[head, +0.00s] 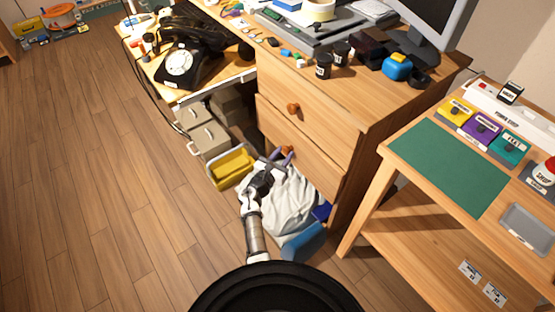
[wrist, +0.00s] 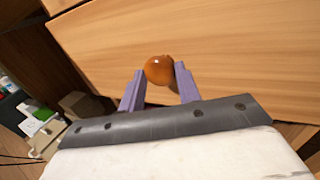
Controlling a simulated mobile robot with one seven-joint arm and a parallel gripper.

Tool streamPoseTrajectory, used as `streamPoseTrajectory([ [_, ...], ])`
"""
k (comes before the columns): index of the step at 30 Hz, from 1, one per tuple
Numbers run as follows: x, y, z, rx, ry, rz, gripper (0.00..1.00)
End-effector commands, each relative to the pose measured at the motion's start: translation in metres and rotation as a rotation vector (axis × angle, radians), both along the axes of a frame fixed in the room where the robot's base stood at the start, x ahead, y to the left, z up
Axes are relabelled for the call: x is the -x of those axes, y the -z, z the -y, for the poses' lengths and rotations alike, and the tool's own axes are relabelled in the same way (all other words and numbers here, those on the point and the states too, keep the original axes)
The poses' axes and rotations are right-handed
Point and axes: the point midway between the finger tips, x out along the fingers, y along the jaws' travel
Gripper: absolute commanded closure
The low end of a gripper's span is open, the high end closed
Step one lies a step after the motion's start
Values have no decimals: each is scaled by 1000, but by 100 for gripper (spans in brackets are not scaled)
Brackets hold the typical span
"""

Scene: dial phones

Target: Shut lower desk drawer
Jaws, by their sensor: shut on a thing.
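The wooden desk's lower drawer (head: 318,168) has a round orange-brown knob (head: 288,149). My gripper (head: 284,156) is at this knob, low on the desk front. In the wrist view, the knob (wrist: 159,69) sits between the two purple fingers of my gripper (wrist: 160,77), which are shut on it. The drawer's wooden front (wrist: 235,55) fills much of that view. My arm and a white bulky shape hide the lower part of the drawer in the head view, so I cannot tell how far out it stands.
The upper drawer (head: 320,130) has its own knob (head: 293,107). A yellow bin (head: 231,166) and grey boxes (head: 208,137) stand left of my gripper. A side table with a green mat (head: 448,168) stands at right. The wooden floor (head: 90,170) at left is clear.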

Motion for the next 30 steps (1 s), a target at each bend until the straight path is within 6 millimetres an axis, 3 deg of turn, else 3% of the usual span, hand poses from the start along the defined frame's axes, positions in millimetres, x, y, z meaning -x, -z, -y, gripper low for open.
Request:
streamPoseTrajectory([
  [3,-11,1,14,-1,0,3,100],
  [11,-13,-2,16,-2,-1,2,100],
  [12,-13,-2,16,-2,-1,2,64],
  [16,-13,-1,16,-2,-1,2,47],
  [30,-11,1,18,-1,4,0,46],
])
